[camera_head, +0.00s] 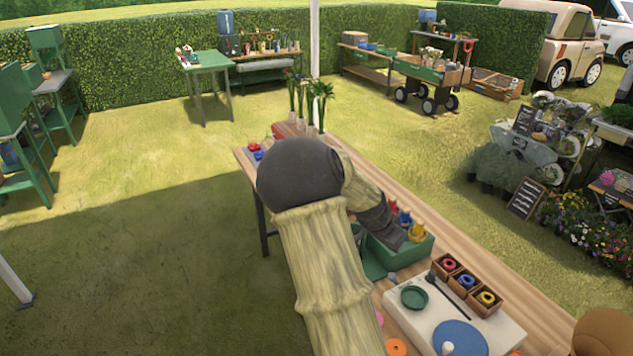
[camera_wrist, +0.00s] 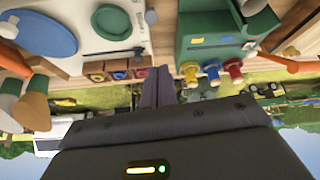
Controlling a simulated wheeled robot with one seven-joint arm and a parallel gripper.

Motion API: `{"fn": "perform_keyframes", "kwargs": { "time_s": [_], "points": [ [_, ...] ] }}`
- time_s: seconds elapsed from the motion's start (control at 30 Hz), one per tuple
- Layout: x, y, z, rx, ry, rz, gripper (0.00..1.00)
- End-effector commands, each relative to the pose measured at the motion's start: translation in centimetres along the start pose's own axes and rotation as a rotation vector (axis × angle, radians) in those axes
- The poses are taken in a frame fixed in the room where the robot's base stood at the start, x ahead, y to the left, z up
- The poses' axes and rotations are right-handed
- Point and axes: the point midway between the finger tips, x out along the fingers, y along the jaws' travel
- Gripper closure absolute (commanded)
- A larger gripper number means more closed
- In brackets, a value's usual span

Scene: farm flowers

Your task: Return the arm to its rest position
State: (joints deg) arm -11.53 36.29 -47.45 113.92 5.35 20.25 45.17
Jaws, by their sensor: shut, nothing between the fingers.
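My arm reaches out over the wooden table (camera_head: 520,266) in the head view, with its dark wrist end beside the green box. My gripper (camera_wrist: 157,86) shows in the wrist view as two dark fingers lying together, shut and empty. In the head view its fingertips cannot be made out. The wrist view shows the tabletop upside down. The fingers appear between the small wooden boxes and the green box there, apart from both as far as I can tell.
The green box (camera_head: 412,256) holds red, blue and yellow pieces. Open grass lies left.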

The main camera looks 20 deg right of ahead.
Motion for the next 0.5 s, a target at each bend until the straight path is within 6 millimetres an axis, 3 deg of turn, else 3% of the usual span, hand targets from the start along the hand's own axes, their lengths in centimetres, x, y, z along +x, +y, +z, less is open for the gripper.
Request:
{"fn": "perform_keyframes", "kwargs": {
  "time_s": [0.17,0.27,0.37,0.5],
  "points": [
    [-0.1,0.0,0.5,-0.014,-0.013,-0.006,1.00],
    [-0.8,0.1,2.1,-0.066,-0.056,-0.030,1.00],
    [-2.3,0.0,5.3,-0.173,-0.129,-0.080,1.00],
    [-5.8,0.4,10.8,-0.399,-0.228,-0.188,1.00]
  ]
}}
